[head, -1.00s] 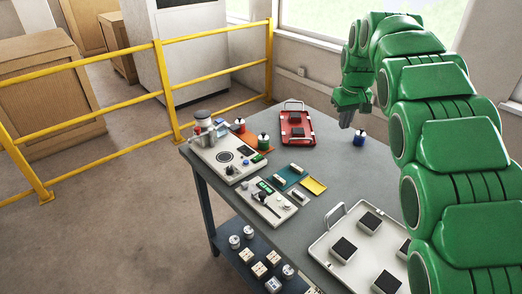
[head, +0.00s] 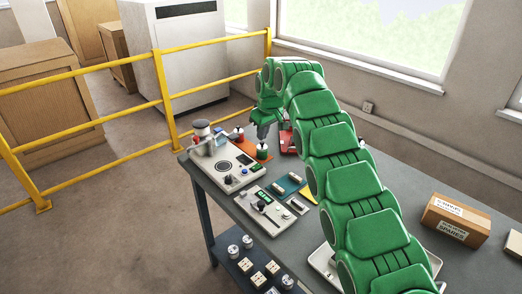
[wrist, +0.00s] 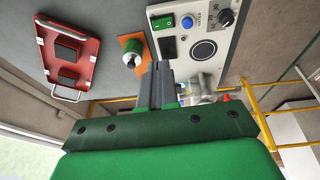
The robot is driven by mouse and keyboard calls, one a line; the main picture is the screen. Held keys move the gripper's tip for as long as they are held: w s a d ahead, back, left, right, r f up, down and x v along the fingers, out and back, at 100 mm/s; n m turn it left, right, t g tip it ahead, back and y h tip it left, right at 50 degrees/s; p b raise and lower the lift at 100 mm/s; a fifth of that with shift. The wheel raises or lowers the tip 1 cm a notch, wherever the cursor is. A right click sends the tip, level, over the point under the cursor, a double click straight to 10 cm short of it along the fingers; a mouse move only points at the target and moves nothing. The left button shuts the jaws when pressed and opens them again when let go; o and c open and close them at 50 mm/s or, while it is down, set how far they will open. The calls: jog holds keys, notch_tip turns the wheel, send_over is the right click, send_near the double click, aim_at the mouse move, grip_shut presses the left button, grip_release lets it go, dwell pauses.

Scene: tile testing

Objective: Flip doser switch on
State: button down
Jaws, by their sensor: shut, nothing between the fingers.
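The doser (head: 205,152) is a pale panel unit with a hopper at the table's far left corner. It also shows in the wrist view (wrist: 180,47), at the upper right. There its panel carries a green rocker switch (wrist: 163,23), a blue button (wrist: 187,22), a black knob and a round pad. I cannot tell which way the rocker is tipped. My gripper (head: 262,135) is above the table's far end, beside the doser and apart from the switch. In the wrist view the fingers (wrist: 160,68) are together and empty, and overlap the panel's near edge.
A green-capped bottle (wrist: 132,60) stands on an orange tile (wrist: 125,42) beside the doser, close to my fingers. A red tray (wrist: 68,55) lies to the left in the wrist view. A second control unit (head: 265,208) is nearer. A yellow railing (head: 110,118) runs beyond the table.

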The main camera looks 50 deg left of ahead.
aim_at(258, 164)
jog(key=x, duration=0.8)
jog(key=d+x, duration=0.1)
jog(key=x, duration=0.3)
jog(key=shift+w+a+f, duration=0.1)
jog(key=shift+f, duration=0.35)
jog(key=shift+w+f, duration=0.1)
jog(key=shift+f, duration=0.4)
